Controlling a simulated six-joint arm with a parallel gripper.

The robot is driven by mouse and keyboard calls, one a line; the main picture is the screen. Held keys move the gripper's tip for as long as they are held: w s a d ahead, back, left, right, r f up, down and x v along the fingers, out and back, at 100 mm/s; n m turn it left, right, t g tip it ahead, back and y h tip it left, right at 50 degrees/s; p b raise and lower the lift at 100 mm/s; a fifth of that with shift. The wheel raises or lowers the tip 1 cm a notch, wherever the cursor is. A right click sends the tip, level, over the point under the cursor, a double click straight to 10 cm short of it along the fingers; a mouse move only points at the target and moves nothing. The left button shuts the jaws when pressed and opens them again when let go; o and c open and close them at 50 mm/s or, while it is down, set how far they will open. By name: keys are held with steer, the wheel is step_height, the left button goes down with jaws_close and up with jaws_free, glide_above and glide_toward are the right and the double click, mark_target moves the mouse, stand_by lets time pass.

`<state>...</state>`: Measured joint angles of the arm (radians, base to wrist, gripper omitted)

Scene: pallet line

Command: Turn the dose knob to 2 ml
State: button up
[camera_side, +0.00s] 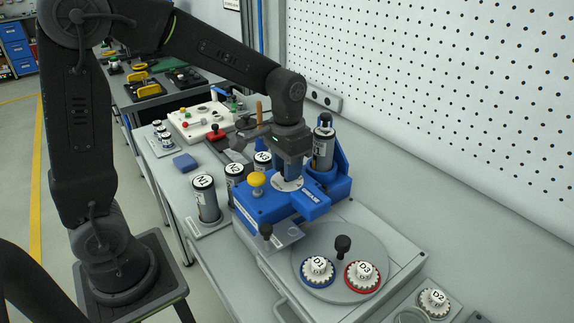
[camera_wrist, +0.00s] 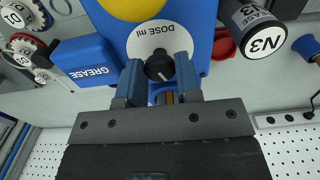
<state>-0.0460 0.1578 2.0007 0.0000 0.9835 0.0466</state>
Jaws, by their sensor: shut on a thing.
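My gripper (camera_wrist: 158,76) is shut on the black dose knob (camera_wrist: 159,67), with one finger on each side of it. The knob has a white pointer line on its top that slants toward the lower right of the wrist view. Around it is a white round plate (camera_wrist: 160,34) marked "DOSE ml"; the plate's scale numbers are hidden or too small to read. In the side view my gripper (camera_side: 290,175) points down onto the plate (camera_side: 286,185) on the blue grease unit (camera_side: 262,206), and hides the knob there.
A yellow button (camera_side: 257,180) stands close by my gripper. A canister (camera_side: 323,147) stands upright in a blue holder behind. Canisters N1 (camera_side: 207,200), N2 (camera_side: 234,174) and N3 (camera_side: 262,160) stand to the left. Discs D1 (camera_side: 317,270) and D3 (camera_side: 362,275) sit on a grey turntable (camera_side: 338,250).

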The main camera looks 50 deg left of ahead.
steer(key=o, duration=0.9)
steer(key=shift+r, duration=0.1)
step_height(320, 180, up, 14)
steer(key=shift+f, duration=0.2)
steer(key=shift+s, duration=0.1)
steer(key=s+f+t, duration=0.1)
steer(key=s+t, duration=0.1)
steer(key=s, duration=0.3)
steer(key=s+d+f+t, duration=0.1)
steer(key=s+f, duration=0.1)
steer(key=s, duration=0.3)
steer(key=s+f+t, duration=0.2)
steer(key=s, duration=0.3)
steer(key=shift+s+d+f+t, duration=0.1)
steer(key=shift+s+d+t, duration=0.2)
steer(key=shift+s+d, duration=0.05)
